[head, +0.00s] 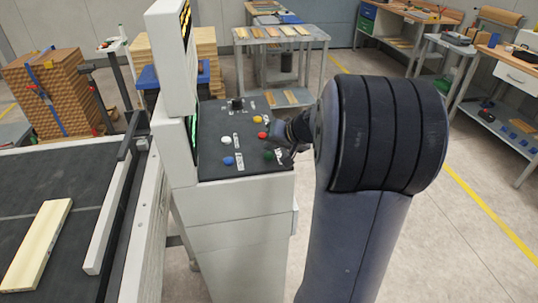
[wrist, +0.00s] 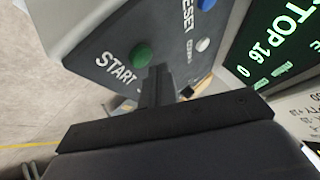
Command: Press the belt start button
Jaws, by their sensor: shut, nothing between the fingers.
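The green start button (wrist: 141,55) sits on the dark sloped control panel (head: 210,125), beside a white START label (wrist: 115,66) in the wrist view. It also shows in the head view at the panel's lower right, as a dark green button (head: 268,155). My gripper (wrist: 158,76) is shut and empty. Its fingertips appear just below and right of the green button in the wrist view; I cannot tell whether they touch the panel. In the head view my gripper (head: 284,147) is over the panel's right edge, partly hidden by my arm.
A blue button (wrist: 206,4) with a RESET label and a white button (wrist: 203,44) are nearby. A red button (head: 262,135) and a yellow button (head: 258,119) lie farther back. A green-lit screen (wrist: 275,45) stands beside the panel. A conveyor (head: 60,220) carries a board (head: 36,245).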

